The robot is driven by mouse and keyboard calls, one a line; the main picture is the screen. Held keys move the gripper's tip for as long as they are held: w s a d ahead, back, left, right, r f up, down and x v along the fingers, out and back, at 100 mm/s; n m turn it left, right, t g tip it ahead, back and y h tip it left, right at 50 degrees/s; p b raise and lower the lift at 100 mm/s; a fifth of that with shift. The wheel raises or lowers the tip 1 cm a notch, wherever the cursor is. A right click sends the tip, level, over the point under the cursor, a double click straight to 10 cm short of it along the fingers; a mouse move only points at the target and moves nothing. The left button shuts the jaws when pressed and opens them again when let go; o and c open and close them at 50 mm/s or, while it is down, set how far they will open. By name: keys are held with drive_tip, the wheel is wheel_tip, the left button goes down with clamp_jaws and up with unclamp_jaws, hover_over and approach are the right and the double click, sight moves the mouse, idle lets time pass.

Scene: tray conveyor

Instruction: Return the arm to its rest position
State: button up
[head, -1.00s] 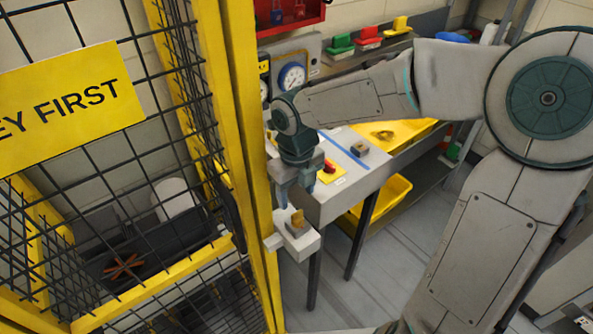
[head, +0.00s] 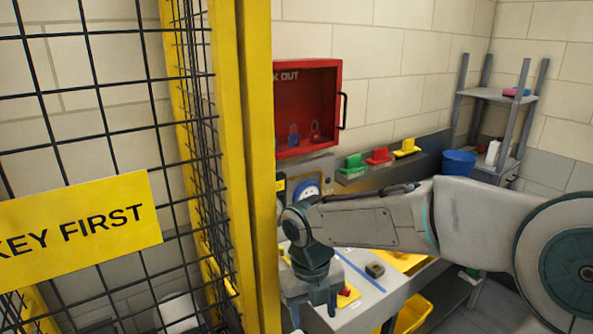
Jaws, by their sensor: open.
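My gripper (head: 314,316) points down at the bottom of the head view, just right of the yellow cage post. Its two fingers are apart, and I see nothing between them. The fingertips are near the bottom edge of the picture, in front of the near end of the grey workbench (head: 383,305). My arm (head: 372,226) reaches in from the right, stretched out over the bench.
The yellow cage post (head: 250,170) and mesh stand close to the left of my gripper. A red lockout cabinet (head: 309,80) hangs on the wall. Small green, red and yellow items (head: 377,156) sit on a ledge. A blue bucket (head: 458,163) stands at the right.

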drive_tip(key=s+d+f+n+t+b, duration=0.1)
drive_tip(key=s+d+n, duration=0.4)
drive_tip(key=n, duration=1.1)
drive_tip(key=s+d+f+n+t+b, duration=0.1)
drive_tip(key=s+d+n+t+b, duration=0.2)
drive_tip(key=n, duration=1.3)
drive_tip(key=s+d+b, duration=0.1)
drive_tip(key=s+d, duration=0.2)
drive_tip(key=shift+s+d+y, duration=0.2)
drive_tip(key=shift+s+y, duration=0.15)
drive_tip(key=shift+y, duration=0.05)
